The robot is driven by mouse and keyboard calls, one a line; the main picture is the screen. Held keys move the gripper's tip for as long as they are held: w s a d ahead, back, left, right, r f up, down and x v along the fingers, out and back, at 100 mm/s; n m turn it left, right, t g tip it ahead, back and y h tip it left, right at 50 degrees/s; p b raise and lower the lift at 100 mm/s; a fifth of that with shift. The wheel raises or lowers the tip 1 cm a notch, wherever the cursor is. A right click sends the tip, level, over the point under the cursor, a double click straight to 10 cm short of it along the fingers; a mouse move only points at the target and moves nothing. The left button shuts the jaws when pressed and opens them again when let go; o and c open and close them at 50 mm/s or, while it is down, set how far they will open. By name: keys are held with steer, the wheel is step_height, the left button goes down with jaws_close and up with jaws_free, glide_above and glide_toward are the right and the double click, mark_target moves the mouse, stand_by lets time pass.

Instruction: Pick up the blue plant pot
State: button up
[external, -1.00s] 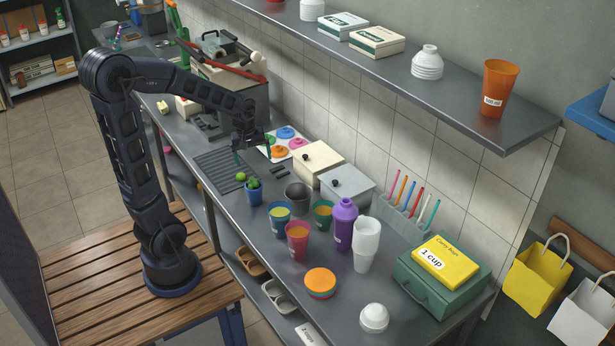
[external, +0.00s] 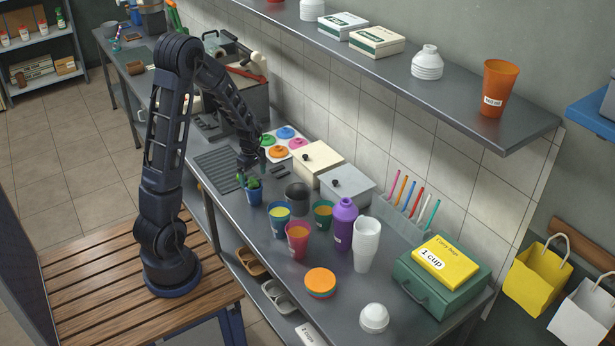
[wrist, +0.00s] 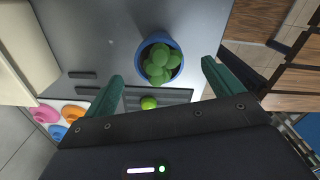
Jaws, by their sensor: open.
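The blue plant pot (external: 254,195) stands upright on the grey counter (external: 331,278), with a round-lobed green plant (wrist: 160,62) in it. In the wrist view the pot's blue rim (wrist: 141,75) shows around the plant, just ahead of and between the fingers. My gripper (wrist: 160,75) is open and empty, its two green fingers spread wide. In the external view my gripper (external: 252,180) is right at the plant, over the pot. I cannot tell whether a finger touches it.
Close to the right of the pot stand a dark grey cup (external: 298,196) and a blue cup with yellow contents (external: 279,220). A red cup (external: 297,240) and purple bottle (external: 342,225) stand further right. A ribbed drain area (external: 222,172) lies left of it.

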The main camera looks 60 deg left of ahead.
mark_target(253, 184)
steer(key=shift+a+f, duration=0.15)
steer(key=shift+f, duration=1.75)
steer(key=shift+a+f, duration=0.1)
steer(key=shift+f, duration=1.8)
steer(key=c, duration=1.3)
